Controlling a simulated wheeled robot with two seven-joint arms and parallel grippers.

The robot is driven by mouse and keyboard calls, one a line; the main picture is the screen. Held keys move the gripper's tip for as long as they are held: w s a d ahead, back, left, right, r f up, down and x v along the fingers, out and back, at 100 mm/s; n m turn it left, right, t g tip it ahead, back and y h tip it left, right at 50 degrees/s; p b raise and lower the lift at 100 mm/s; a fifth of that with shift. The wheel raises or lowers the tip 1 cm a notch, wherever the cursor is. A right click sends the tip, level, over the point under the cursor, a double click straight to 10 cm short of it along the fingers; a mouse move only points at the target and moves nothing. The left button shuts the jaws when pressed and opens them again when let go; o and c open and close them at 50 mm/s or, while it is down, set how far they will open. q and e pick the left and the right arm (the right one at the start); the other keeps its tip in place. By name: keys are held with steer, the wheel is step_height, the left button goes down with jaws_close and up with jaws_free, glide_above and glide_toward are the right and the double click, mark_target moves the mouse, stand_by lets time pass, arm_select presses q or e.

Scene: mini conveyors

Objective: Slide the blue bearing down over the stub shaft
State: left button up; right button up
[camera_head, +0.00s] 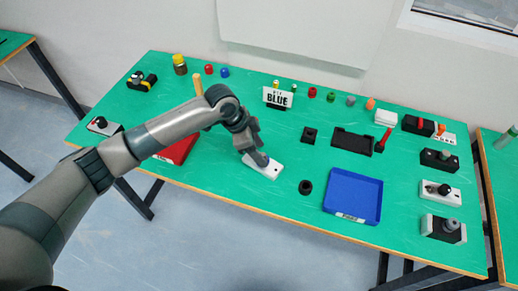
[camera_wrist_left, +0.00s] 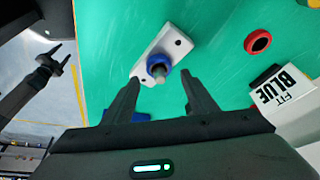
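The white mounting block (camera_head: 262,170) lies near the table's front edge, below my left gripper (camera_head: 257,152). In the left wrist view, the block (camera_wrist_left: 174,38) carries the blue bearing (camera_wrist_left: 151,60), a ring around the grey stub shaft (camera_wrist_left: 159,71). The shaft's end sticks out through the ring. I cannot tell whether the ring sits flush on the block. My left gripper (camera_wrist_left: 160,95) is open, with its fingers apart and nothing between them. In the head view the gripper hides the bearing. My right gripper (camera_wrist_left: 60,57) shows at the left wrist view's left edge, fingers spread, empty.
A blue tray (camera_head: 354,218) and a black ring (camera_head: 305,187) lie right of the block. A red tray (camera_head: 178,152) is partly behind my arm. A "BLUE" sign (camera_head: 277,98) stands behind. Several fixtures line the right side.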

arm_select(q)
steer(key=shift+r, duration=0.15)
steer(key=shift+a+r+b, duration=0.3)
steer(key=shift+r+b, duration=0.05)
steer(key=shift+r, duration=0.2)
steer(key=b+v, duration=0.4)
steer(key=v, duration=1.2)
steer(key=shift+b, duration=0.3)
steer(key=shift+s+f, duration=0.1)
